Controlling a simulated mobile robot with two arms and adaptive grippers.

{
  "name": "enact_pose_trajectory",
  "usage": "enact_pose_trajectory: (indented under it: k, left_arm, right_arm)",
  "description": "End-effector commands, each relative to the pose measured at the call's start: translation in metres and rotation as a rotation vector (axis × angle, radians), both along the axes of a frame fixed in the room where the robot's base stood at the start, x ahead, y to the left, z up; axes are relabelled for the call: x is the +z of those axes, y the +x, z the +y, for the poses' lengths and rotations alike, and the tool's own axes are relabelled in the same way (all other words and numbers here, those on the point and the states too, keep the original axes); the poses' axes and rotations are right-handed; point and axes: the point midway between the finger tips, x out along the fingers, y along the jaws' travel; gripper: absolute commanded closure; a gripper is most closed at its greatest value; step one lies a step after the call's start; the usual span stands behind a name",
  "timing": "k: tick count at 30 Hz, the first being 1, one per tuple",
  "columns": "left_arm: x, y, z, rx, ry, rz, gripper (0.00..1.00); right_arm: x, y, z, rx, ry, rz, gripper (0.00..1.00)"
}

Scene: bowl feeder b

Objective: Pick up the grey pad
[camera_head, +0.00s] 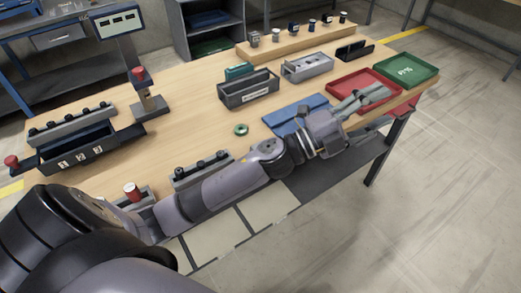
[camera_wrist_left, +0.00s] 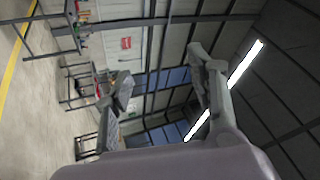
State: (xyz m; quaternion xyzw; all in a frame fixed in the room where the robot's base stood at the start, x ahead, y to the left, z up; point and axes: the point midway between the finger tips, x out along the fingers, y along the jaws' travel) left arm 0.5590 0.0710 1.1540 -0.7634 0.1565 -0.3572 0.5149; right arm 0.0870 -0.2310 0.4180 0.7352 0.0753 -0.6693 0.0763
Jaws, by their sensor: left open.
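I cannot pick out a grey pad for certain in either view. A light grey tray (camera_head: 308,68) with small contents and a dark grey bin (camera_head: 248,92) stand on the wooden table (camera_head: 205,115). My left arm reaches across the front of the table. My left gripper (camera_head: 368,97) appears in front of the red tray (camera_head: 343,84) and hides part of it. In the left wrist view the left gripper (camera_wrist_left: 163,85) has its fingers spread wide with nothing between them. My right gripper is not in view.
A blue mat (camera_head: 290,114) lies beside the left forearm. A green tray (camera_head: 408,70) stands at the right end. A round green part (camera_head: 241,130) lies in the table's middle. A stand with a display (camera_head: 120,22) rises at the left. Several small parts line a wooden riser (camera_head: 300,40).

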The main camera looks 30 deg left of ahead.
Motion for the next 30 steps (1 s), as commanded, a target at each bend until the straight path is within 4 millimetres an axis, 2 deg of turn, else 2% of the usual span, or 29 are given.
enact_pose_trajectory:
  k: [1,2,5,8,10,11,14,17,18,21,24,27,30]
  left_arm:
    - [0.01,-0.006,-0.017,-0.086,0.114,-0.102,0.48]
    - [0.013,-0.012,-0.027,-0.139,0.183,-0.157,0.48]
    - [0.004,-0.029,-0.051,-0.312,0.432,-0.304,0.48]
    - [-0.02,-0.039,-0.054,-0.471,0.705,-0.401,0.48]
    - [-0.043,-0.04,-0.041,-0.573,0.908,-0.433,0.48]
    - [-0.053,-0.039,-0.032,-0.614,0.996,-0.435,0.48]
    - [-0.081,-0.032,0.014,-0.734,1.295,-0.399,0.48]
    - [-0.096,-0.022,0.078,-0.825,1.573,-0.291,0.48]
    - [-0.096,-0.019,0.105,-0.852,1.67,-0.233,0.48]
    - [-0.09,-0.017,0.169,-0.898,1.863,-0.07,0.48]
    - [-0.077,-0.02,0.217,-0.921,1.988,0.078,0.48]
    - [-0.067,-0.025,0.246,-0.934,2.052,0.182,0.48]
    - [-0.066,-0.028,0.259,-0.942,2.079,0.232,0.48]
  right_arm:
    - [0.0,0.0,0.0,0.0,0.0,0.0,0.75]
    - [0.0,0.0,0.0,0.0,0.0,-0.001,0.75]
    - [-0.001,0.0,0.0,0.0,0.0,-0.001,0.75]
    - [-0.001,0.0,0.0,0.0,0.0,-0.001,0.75]
    - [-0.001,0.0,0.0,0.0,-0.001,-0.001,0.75]
    - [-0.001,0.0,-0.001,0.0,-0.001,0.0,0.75]
    - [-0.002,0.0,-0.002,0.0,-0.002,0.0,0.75]
    - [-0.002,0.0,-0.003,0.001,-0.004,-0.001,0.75]
    - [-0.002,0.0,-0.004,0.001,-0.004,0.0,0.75]
    - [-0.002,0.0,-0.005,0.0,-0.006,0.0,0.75]
    - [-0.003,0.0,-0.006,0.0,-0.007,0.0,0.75]
    - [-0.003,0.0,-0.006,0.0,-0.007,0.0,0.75]
    - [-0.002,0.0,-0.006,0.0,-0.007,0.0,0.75]
